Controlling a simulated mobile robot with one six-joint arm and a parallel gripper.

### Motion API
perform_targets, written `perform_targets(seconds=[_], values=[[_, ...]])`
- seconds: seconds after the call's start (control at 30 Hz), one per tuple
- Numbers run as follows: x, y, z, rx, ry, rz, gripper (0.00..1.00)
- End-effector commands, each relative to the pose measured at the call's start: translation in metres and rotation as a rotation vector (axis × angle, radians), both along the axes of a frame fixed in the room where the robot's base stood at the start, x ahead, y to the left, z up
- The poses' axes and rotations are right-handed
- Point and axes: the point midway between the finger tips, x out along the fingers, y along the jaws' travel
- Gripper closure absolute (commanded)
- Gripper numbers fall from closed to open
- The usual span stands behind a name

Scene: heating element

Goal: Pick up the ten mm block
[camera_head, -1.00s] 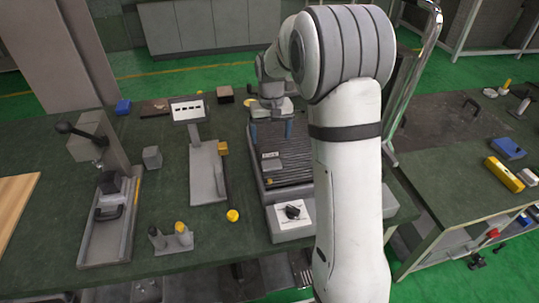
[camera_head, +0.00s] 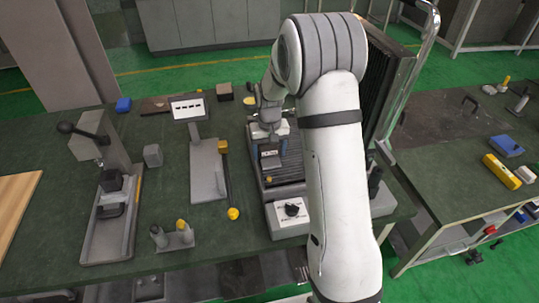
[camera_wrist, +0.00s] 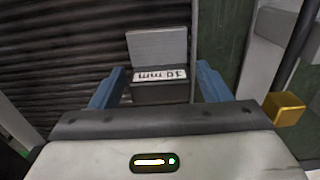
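The ten mm block (camera_wrist: 158,46) is a small grey block with a white "10 mm" label, upside down in the wrist view. It sits on the dark ribbed plate (camera_wrist: 60,60), and in the head view the block (camera_head: 270,161) is just in front of my gripper (camera_head: 269,151). In the wrist view my gripper (camera_wrist: 160,71) is open, with its blue fingers on the left and right of the block. Narrow gaps seem to show between fingers and block. I cannot tell whether the fingertips reach low enough around it.
The plate's base has a white panel with a black knob (camera_head: 291,209). To its left are a grey stand with a sign (camera_head: 208,172), a yellow-topped part (camera_head: 234,213) and a lever press (camera_head: 110,215). A tall dark ribbed panel (camera_head: 381,75) stands behind my arm.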

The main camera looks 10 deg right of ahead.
Motion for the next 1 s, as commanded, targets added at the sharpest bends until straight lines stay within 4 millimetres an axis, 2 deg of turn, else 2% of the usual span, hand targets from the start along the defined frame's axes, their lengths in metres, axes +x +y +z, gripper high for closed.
perform_targets(seconds=[0.07, 0.57, 0.8, 0.87, 1.0], values=[[0.0, 0.0, 0.0, 0.0, 0.0, 0.0, 0.36], [0.0, -0.001, 0.001, 0.0, -0.001, -0.001, 0.77], [0.001, -0.001, 0.006, 0.0, -0.002, -0.002, 0.77], [0.001, -0.001, 0.013, 0.0, -0.004, -0.002, 0.77], [0.001, -0.001, 0.04, 0.0, -0.007, -0.002, 0.77]])
